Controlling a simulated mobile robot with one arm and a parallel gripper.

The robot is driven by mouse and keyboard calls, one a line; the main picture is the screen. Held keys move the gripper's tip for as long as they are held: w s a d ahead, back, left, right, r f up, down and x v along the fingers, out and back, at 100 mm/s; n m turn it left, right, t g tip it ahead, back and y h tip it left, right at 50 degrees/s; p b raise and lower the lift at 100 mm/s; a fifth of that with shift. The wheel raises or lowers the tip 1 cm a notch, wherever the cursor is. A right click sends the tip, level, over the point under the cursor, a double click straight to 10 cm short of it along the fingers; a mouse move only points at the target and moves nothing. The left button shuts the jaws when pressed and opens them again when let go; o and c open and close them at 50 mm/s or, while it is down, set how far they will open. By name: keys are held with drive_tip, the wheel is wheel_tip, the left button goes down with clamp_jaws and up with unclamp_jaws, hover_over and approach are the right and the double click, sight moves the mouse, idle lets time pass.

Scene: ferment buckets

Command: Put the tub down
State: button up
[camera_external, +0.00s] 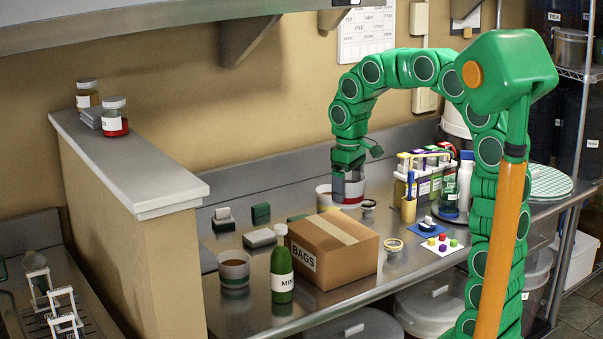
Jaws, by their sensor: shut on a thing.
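My gripper (348,186) is at the back of the steel counter, pointing down. It is shut on a white tub (354,194) with a reddish band low on its side. The fingers cover part of the tub. I cannot tell whether its bottom touches the counter. A second pale tub (323,193) shows just left of the fingers, partly hidden by them. Another white tub (234,266) with dark contents stands at the counter's front left, well away from my gripper.
A cardboard box (333,252) and a green bottle (281,276) fill the counter front. A bottle rack (424,180), a blue-handled tool in a tan holder (409,207) and small jars stand to the right. The steel counter (395,275) has bare room right of the box.

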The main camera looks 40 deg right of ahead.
drive_tip(key=w+f, duration=0.5)
drive_tip(key=f, duration=0.1)
drive_tip(key=shift+w+a+f, duration=0.25)
drive_tip(key=shift+w+a, duration=0.15)
drive_tip(key=shift+f, duration=1.4)
drive_tip(key=shift+f, duration=0.1)
drive_tip(key=o, duration=0.9)
